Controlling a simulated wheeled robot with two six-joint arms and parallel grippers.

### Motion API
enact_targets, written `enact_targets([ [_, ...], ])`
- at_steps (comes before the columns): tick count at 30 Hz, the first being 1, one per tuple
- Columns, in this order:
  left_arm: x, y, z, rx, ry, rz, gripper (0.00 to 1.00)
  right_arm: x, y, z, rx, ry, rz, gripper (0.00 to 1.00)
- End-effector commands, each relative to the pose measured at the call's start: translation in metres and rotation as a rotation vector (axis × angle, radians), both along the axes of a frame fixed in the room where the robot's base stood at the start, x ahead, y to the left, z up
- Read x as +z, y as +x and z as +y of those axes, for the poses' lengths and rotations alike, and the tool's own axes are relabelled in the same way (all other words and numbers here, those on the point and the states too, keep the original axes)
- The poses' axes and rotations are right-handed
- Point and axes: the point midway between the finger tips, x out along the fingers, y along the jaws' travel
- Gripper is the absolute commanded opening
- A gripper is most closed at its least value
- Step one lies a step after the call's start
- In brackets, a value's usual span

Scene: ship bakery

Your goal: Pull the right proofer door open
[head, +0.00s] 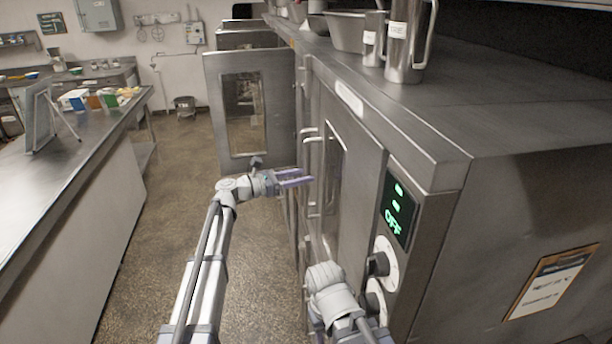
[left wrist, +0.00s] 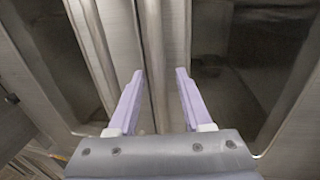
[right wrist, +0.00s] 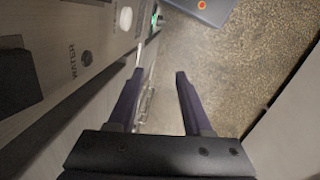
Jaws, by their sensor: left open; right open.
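The right proofer door (head: 362,165), a steel door with a tall window, stands beside the control panel and looks shut. Vertical bar handles (head: 311,138) show along its far edge. Another windowed door (head: 282,112), farther off, is swung out into the aisle. My left gripper (head: 311,177) is open at the handles. In the left wrist view a vertical steel bar (left wrist: 155,65) runs between its fingers; I cannot tell whether they touch it. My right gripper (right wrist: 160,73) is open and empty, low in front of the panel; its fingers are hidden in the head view.
The control panel (head: 398,208) reads OFF, with knobs (head: 384,257) below it. A steel jug (head: 405,45) stands on the proofer top. A long steel counter (head: 95,135) bounds the aisle on the left. The floor (head: 180,170) between is clear.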

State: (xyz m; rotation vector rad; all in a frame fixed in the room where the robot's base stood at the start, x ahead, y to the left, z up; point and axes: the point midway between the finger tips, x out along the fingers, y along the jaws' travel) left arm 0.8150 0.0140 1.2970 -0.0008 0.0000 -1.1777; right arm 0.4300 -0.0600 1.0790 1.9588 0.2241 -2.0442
Motion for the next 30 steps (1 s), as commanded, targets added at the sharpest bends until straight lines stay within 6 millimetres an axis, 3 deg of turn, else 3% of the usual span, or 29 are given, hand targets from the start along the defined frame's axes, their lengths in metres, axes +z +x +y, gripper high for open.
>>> enact_targets([
  [5, 0.0, 0.0049, -0.0123, -0.001, 0.0, -0.001, 0.5, 0.0, 0.0, 0.0, 0.0, 0.0, 0.0, 0.5],
  [14, -0.0001, 0.0053, -0.0137, 0.0, 0.0, -0.001, 0.5, 0.0, 0.0, 0.0, 0.0, 0.0, 0.0, 0.5],
  [27, -0.0001, 0.0052, -0.0135, 0.0, 0.0, -0.001, 0.01, 0.0, 0.0, 0.0, 0.0, 0.0, 0.0, 0.5],
  [30, -0.0001, 0.0051, -0.0135, 0.0, 0.0, -0.001, 0.0, 0.0, 0.0, 0.0, 0.0, 0.0, 0.0, 0.5],
])
